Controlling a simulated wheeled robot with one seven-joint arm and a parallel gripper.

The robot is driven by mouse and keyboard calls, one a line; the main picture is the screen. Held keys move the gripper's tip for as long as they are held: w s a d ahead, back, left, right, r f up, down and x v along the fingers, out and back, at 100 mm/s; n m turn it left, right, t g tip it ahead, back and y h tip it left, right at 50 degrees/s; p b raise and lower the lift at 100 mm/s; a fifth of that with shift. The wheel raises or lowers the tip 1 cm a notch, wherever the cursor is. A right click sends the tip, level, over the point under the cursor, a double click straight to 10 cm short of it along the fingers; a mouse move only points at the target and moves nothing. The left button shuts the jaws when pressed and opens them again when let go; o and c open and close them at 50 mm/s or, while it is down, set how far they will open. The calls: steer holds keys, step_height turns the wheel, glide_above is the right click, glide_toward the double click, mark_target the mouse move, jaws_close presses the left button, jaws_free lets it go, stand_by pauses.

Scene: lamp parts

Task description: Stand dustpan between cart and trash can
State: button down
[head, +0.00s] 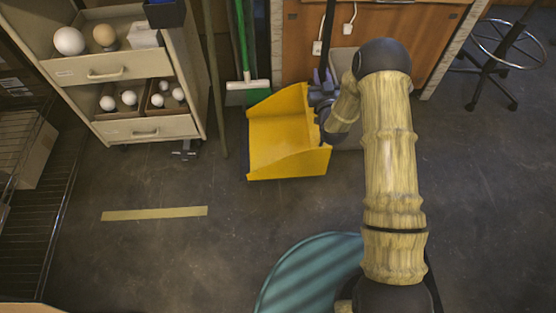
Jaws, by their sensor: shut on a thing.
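The yellow dustpan (285,140) is in the middle of the head view, with its open scoop facing up and left. My gripper (323,108) is at its right back edge, shut on it and partly hidden by my own wrist. A dark upright shaft (329,35) rises behind the gripper; I cannot tell if it belongs to the dustpan. The beige cart (150,130) with open drawers stands to the left. A grey bin (343,62), likely the trash can, shows partly behind my arm on the right. I cannot tell whether the dustpan touches the floor.
A green-handled broom (243,50) leans behind the dustpan, with a thin post (215,90) beside the cart. A wooden cabinet (440,40) is behind my arm. A stool (505,60) stands at the far right. Wire shelving (35,200) lines the left. The front floor is clear around a yellow tape strip (155,213).

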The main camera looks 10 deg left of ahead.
steer(key=shift+w, duration=0.1)
stand_by(0.3)
steer(key=shift+f+b, duration=1.3)
steer(key=shift+f, duration=1.1)
steer(key=shift+f+b, duration=1.5)
steer(key=shift+f, duration=1.05)
steer(key=c, duration=1.3)
jaws_free()
steer(key=shift+f, duration=0.2)
steer(key=shift+o, duration=0.2)
steer(key=shift+s, duration=0.25)
